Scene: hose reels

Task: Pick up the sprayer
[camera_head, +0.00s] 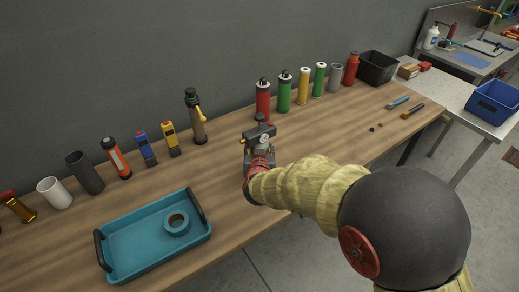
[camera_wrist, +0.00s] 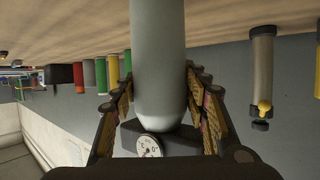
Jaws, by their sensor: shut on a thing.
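My gripper (camera_head: 262,150) is over the middle of the table, its fingers shut around a grey cylinder (camera_wrist: 157,60) with a rounded shoulder. A dark block with a round white gauge (camera_wrist: 149,146) shows below the shoulder in the wrist view, which is upside down. In the head view the cylinder is mostly hidden by my gripper; I cannot tell whether its base touches the table. A tan-grey bottle with a black top and a yellow nozzle (camera_head: 196,116), which looks like a sprayer, stands upright apart to the left; it also shows in the wrist view (camera_wrist: 262,75).
The wooden table (camera_head: 225,160) has a row of bottles and canisters along the wall, with a red one (camera_head: 263,98) just behind my gripper. A teal tray (camera_head: 130,262) holding a tape roll (camera_head: 177,223) is front left. A black bin (camera_head: 378,68) is far right.

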